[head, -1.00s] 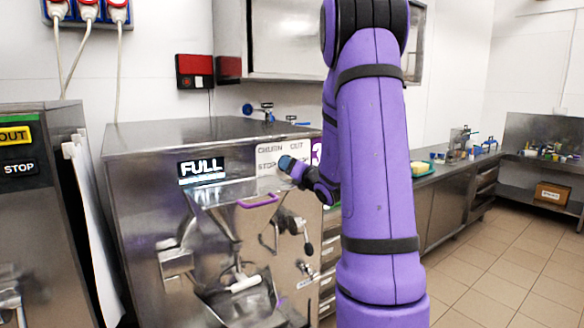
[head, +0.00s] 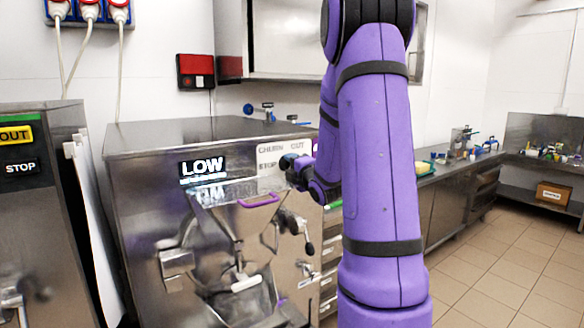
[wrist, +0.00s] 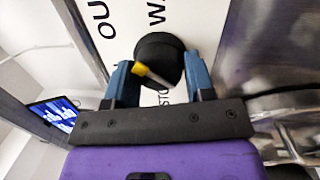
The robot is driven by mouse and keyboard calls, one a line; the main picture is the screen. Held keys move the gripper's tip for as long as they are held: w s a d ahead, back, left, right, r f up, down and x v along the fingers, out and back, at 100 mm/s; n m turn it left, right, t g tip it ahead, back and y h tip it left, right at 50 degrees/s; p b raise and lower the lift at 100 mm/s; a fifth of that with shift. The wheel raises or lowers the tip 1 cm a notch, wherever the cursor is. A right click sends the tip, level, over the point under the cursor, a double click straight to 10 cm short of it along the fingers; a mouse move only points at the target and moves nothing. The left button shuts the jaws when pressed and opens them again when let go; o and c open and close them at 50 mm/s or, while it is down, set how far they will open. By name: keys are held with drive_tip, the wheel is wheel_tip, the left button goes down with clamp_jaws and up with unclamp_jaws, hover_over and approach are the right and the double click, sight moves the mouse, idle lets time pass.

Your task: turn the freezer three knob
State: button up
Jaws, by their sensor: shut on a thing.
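The freezer (head: 150,150) is a steel machine left of my arm, its lit display (head: 203,167) reading LOW. A white label (head: 268,150) with CHURN, OUT and STOP is on its upper right front. Part of the label lettering is covered by the knob and gripper.
A purple-edged hopper (head: 259,201) and a black-knobbed lever (head: 309,248) stick out of the front below my gripper. Another machine (head: 35,215) stands at the left. A counter (head: 437,198) runs along the wall behind my arm. Open tiled floor (head: 490,275) lies at the right.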

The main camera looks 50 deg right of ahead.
drive_tip(key=shift+w+r+m+g, duration=0.1)
drive_tip(key=shift+r+m+g, duration=0.1)
drive_tip(key=shift+m, duration=2.45)
drive_tip(key=shift+r+m+g, duration=0.2)
drive_tip(key=shift+m, duration=2.45)
drive_tip(key=o, duration=0.8)
drive_tip(key=shift+o, duration=0.5)
drive_tip(key=shift+f, duration=0.15)
drive_tip(key=v, duration=1)
drive_tip(key=shift+s+a, duration=0.25)
drive_tip(key=shift+s, duration=0.1)
